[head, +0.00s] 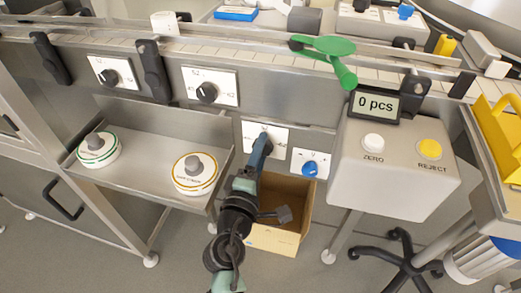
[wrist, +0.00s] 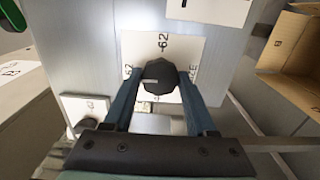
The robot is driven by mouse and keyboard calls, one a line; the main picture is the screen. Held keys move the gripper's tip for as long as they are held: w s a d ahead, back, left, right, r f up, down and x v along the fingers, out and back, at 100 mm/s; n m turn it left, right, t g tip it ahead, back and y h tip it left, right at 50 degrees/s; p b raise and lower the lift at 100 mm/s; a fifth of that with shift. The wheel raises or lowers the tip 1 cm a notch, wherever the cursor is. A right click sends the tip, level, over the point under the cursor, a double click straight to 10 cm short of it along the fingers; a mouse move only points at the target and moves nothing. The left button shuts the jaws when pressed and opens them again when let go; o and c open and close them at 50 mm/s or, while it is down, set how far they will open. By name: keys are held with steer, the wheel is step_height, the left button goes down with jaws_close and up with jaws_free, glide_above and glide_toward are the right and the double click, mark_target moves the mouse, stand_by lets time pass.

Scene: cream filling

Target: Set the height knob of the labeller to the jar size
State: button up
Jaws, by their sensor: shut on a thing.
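In the wrist view a black faceted knob (wrist: 160,76) sits on a white dial plate (wrist: 150,50) between my two fingers. My gripper (wrist: 161,82) is shut on it, one blue-grey finger on each side. The plate reads "62" above the knob; the marks left and right are partly covered. A pale line on the knob lies toward the left, but its exact setting is hard to tell. In the head view my gripper (head: 264,142) reaches the white plate (head: 280,135) on the grey machine front and hides the knob. No jar is clearly identifiable.
Two other black-knob dials (head: 110,72) (head: 209,91) sit up and left, a blue-knob dial (head: 311,166) to the right. A control box (head: 392,165) stands beside it. A tray (head: 140,165) with two round discs is left. An open carton (head: 283,240) lies below.

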steer(key=o, duration=1.4)
steer(key=shift+c, duration=0.2)
steer(key=v, duration=1.3)
